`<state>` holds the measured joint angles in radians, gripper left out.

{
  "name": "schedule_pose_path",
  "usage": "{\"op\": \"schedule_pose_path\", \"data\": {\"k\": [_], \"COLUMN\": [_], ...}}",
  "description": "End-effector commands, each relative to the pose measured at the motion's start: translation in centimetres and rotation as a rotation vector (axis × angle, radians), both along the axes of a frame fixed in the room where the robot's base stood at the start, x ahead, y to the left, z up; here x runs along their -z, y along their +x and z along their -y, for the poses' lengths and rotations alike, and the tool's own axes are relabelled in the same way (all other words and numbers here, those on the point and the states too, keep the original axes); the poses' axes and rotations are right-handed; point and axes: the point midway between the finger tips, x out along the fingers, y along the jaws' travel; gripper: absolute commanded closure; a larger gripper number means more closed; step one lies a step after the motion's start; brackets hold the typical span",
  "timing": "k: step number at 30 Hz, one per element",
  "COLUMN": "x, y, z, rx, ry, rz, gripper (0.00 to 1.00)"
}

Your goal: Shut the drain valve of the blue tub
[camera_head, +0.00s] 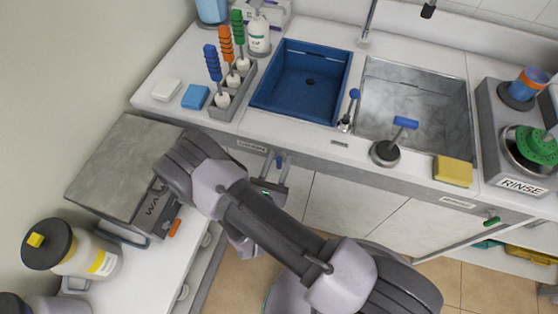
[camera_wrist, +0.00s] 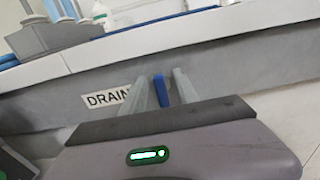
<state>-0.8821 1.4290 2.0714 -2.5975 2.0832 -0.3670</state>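The blue tub (camera_head: 262,98) is a square basin set in the white counter, with a dark drain in its floor. Below its front edge, on the grey counter front, a small blue valve handle (camera_head: 279,162) shows close to my gripper (camera_head: 275,175). In the wrist view the blue handle (camera_wrist: 161,91) points roughly upright between the two grey fingers of my gripper (camera_wrist: 160,94). The fingers are apart, one on each side of the handle, with no clear contact. A DRAIN label (camera_wrist: 106,98) is left of them. The valve body is hidden behind the fingers.
A rack of brushes (camera_head: 222,103) stands left of the tub. A grey box (camera_head: 118,170) sits on the left side counter.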

Motion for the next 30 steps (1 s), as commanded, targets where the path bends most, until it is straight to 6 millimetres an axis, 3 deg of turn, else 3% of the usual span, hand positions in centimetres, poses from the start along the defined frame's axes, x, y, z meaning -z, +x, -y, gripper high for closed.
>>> {"op": "schedule_pose_path", "data": {"k": [10,16,30], "x": [-0.03,-0.02,0.02], "y": [0.54,0.52,0.48], "z": [0.19,0.18,0.27], "rx": [-0.001,-0.001,-0.001], "ry": [-0.001,-0.001,0.059], "rz": [0.000,0.000,0.020], "gripper": [0.64,1.00,1.00]}}
